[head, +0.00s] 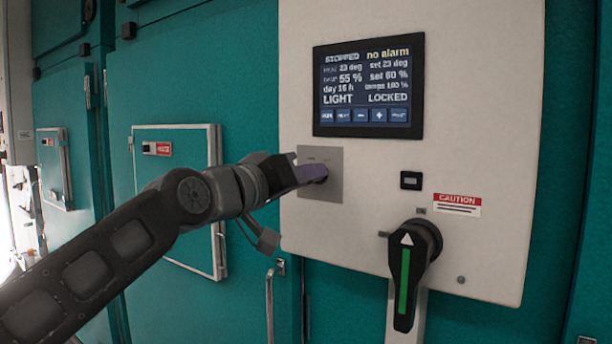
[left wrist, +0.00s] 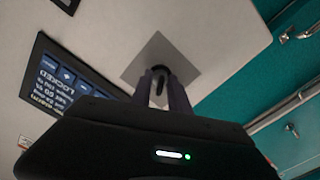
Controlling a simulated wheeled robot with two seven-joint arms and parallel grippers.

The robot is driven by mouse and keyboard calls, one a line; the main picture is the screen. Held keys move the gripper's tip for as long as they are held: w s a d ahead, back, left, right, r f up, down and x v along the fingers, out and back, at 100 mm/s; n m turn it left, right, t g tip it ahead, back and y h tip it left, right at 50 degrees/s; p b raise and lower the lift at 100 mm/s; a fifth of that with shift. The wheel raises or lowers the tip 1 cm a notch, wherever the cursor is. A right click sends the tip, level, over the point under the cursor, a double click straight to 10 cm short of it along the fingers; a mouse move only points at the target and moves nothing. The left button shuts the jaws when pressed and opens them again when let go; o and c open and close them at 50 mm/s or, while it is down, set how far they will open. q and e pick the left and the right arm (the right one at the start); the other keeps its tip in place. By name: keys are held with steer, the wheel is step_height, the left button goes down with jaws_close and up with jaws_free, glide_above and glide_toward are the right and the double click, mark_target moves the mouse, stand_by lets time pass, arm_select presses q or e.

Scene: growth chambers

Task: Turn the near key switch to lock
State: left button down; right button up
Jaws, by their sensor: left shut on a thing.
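The near key switch (left wrist: 160,83) sits on a square grey plate (head: 332,187) on the white control panel. In the left wrist view the switch is a dark round piece between my fingertips, and the plate (left wrist: 186,62) shows behind it. My left gripper (head: 318,173) is at the plate and shut on the key switch. The key itself is mostly hidden by the fingers in the head view. The display (head: 368,86) above reads STOPPED, no alarm, LIGHT and LOCKED. My right gripper is not in view.
A black rotary handle (head: 406,275) with a green stripe juts from the panel at lower right, below a CAUTION label (head: 457,205). A small black button unit (head: 411,180) is right of the plate. Teal chamber doors (head: 170,80) with a framed hatch (head: 219,160) stand left.

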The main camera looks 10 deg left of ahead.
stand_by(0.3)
arm_select(q)
steer(key=c, duration=1.6)
jaws_free()
steer(key=shift+s+a, duration=0.2)
steer(key=shift+s, duration=0.15)
steer(key=b+v, duration=0.2)
steer(key=v, duration=0.5)
steer(key=shift+b, duration=0.4)
steer(key=shift+d, duration=0.1)
